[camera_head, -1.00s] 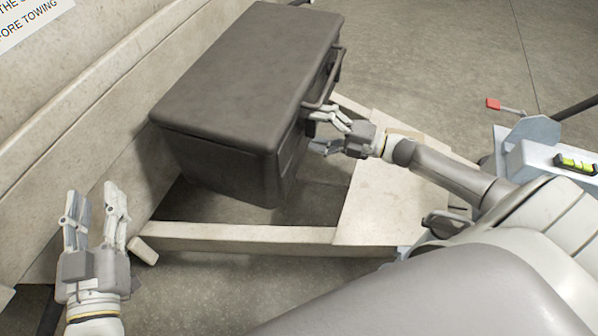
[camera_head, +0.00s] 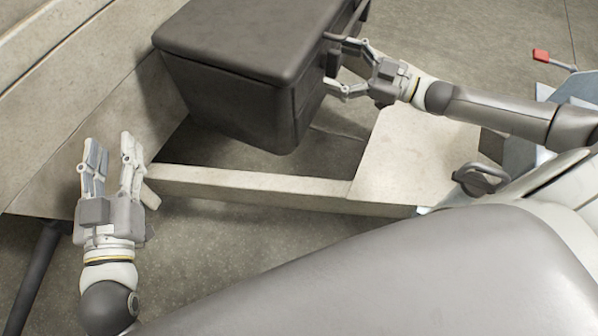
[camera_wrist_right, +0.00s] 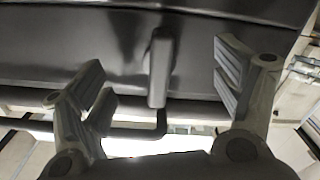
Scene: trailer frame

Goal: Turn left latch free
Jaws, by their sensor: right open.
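The dark grey toolbox (camera_head: 235,50) sits on the trailer frame in the head view, its front face turned to the right. A small dark latch (camera_head: 333,62) stands on that face near the corner closest to me. In the right wrist view the latch (camera_wrist_right: 160,68) is an upright bar between my fingers, with a gap on both sides. My right gripper (camera_head: 333,66) is open around the latch; its fingers also show in the wrist view (camera_wrist_right: 160,85). My left gripper (camera_head: 108,148) is open and empty beside the trailer's left side, far from the latch.
A dark bar handle (camera_wrist_right: 135,132) runs beside the latch in the wrist view. A pale frame beam (camera_head: 250,187) and flat plate (camera_head: 410,155) lie in front of the toolbox. A red-tipped lever (camera_head: 542,56) stands at right. The concrete floor is open at the back.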

